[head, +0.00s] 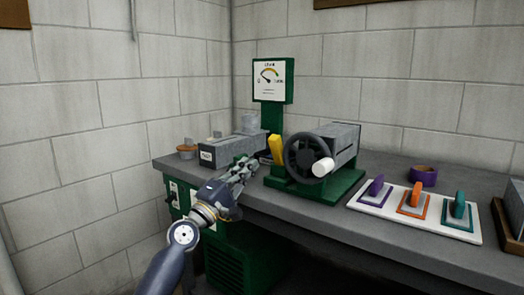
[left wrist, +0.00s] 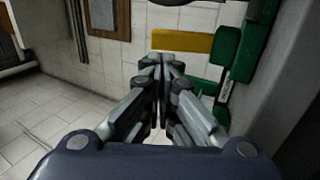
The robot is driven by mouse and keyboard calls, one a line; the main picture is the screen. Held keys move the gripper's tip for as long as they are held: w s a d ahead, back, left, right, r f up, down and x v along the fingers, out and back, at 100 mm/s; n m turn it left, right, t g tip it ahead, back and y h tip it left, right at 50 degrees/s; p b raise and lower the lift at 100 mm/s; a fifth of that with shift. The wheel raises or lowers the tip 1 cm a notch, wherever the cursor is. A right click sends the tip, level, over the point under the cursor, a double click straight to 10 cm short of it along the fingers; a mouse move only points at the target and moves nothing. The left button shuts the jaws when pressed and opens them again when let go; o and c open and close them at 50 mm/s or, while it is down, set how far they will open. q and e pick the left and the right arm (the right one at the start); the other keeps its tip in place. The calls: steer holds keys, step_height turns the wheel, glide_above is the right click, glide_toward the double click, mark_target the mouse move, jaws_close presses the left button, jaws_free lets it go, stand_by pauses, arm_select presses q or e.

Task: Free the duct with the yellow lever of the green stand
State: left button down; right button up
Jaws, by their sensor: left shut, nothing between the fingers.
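The green stand (head: 322,192) is on the grey bench and bears a grey metal duct (head: 343,141). A dark handwheel (head: 301,158) with a white knob (head: 323,167) is at the stand's front. The yellow lever (head: 276,147) rises, slightly tilted, at the stand's left side. My left gripper (head: 249,164) is shut and empty, just left of the lever near the bench's front edge. In the left wrist view, the shut fingers (left wrist: 165,64) show just before the yellow lever (left wrist: 184,43); I cannot tell whether they touch. My right gripper is not in view.
A green-framed gauge (head: 269,79) stands behind the lever. A grey box (head: 226,151) lies behind my left gripper. A white board (head: 414,212) with purple, orange and teal handled tools lies to the right, with a purple ring (head: 423,177) behind it.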

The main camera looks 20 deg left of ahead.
mark_target(278, 154)
arm_select(q)
steer(key=b+x, duration=0.1)
steer(key=x, duration=0.6)
steer(key=shift+w, duration=0.2)
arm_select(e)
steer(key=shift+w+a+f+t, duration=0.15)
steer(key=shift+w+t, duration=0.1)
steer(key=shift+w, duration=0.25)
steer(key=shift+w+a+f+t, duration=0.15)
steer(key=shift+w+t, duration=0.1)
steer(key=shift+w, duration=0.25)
arm_select(q)
steer(key=shift+d+r, duration=0.1)
steer(key=shift+r, duration=0.1)
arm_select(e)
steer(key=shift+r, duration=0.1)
